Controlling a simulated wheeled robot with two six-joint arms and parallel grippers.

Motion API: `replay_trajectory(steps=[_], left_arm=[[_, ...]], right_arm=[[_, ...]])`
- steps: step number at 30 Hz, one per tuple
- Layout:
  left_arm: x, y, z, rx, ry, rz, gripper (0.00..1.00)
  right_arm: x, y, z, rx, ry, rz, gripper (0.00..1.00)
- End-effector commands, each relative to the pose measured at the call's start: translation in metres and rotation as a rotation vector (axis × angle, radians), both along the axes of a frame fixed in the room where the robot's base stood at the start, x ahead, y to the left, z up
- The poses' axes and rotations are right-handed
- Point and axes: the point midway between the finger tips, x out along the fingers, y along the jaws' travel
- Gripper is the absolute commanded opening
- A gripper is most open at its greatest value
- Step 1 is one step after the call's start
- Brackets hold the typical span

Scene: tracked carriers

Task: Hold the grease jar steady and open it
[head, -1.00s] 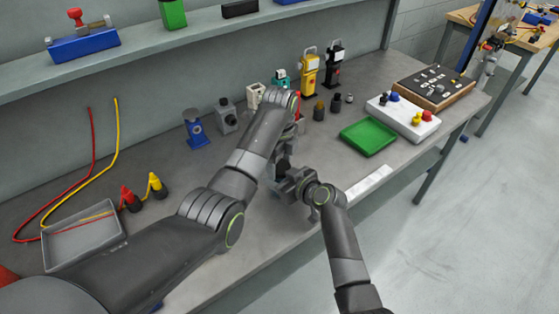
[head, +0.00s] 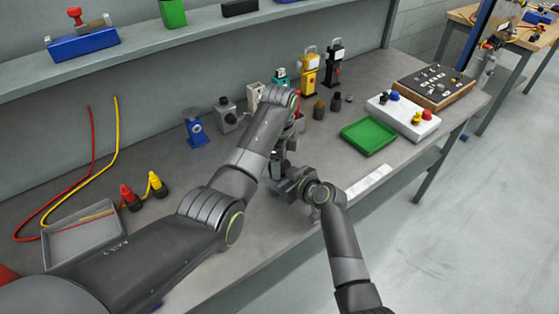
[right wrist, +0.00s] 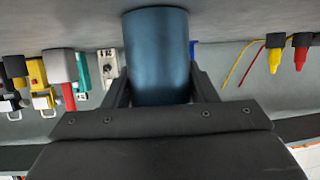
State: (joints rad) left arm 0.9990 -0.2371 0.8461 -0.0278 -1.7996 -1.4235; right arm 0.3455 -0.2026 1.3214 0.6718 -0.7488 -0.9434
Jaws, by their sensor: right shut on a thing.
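The grease jar (right wrist: 158,45), a dark blue cylinder, stands out from between the fingers of my right gripper (right wrist: 160,88) in the right wrist view. That view looks upside down, with the bench at the top. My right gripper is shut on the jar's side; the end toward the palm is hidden. In the head view, the right gripper (head: 283,184) comes in from the right at the bench's front. My left gripper (head: 276,158) points down just above and behind it. Its fingertips, the jar and its lid are hard to make out there, so its opening is unclear.
Behind my grippers stand a blue stand (head: 194,128), a grey block (head: 227,117), a yellow device (head: 308,72) and a black device (head: 334,62). A green tray (head: 368,137) lies to the right. A grey tray (head: 82,242) and plugs (head: 130,196) are at left.

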Motion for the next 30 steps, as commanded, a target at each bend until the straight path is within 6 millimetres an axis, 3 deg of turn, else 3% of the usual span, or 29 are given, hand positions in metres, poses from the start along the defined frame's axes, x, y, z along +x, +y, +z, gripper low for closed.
replay_trajectory(steps=[1,5,14,21,30], left_arm=[[0.0,0.0,0.0,0.0,0.0,-0.001,0.61],[0.0,0.0,0.0,0.0,0.0,-0.001,0.77],[0.0,0.0,0.003,0.0,-0.002,-0.002,0.77],[0.001,0.0,0.034,-0.002,-0.003,-0.002,0.77],[0.001,0.0,0.053,-0.001,-0.003,-0.053,0.73]], right_arm=[[0.0,0.0,0.0,-0.001,0.001,0.0,0.0],[0.0,0.0,0.0,-0.001,0.001,0.0,0.0],[0.0,0.0,0.0,-0.001,0.001,0.0,0.0],[0.0,0.0,0.0,-0.001,0.001,0.0,0.0],[0.0,0.0,0.0,-0.001,0.001,0.0,0.0]])
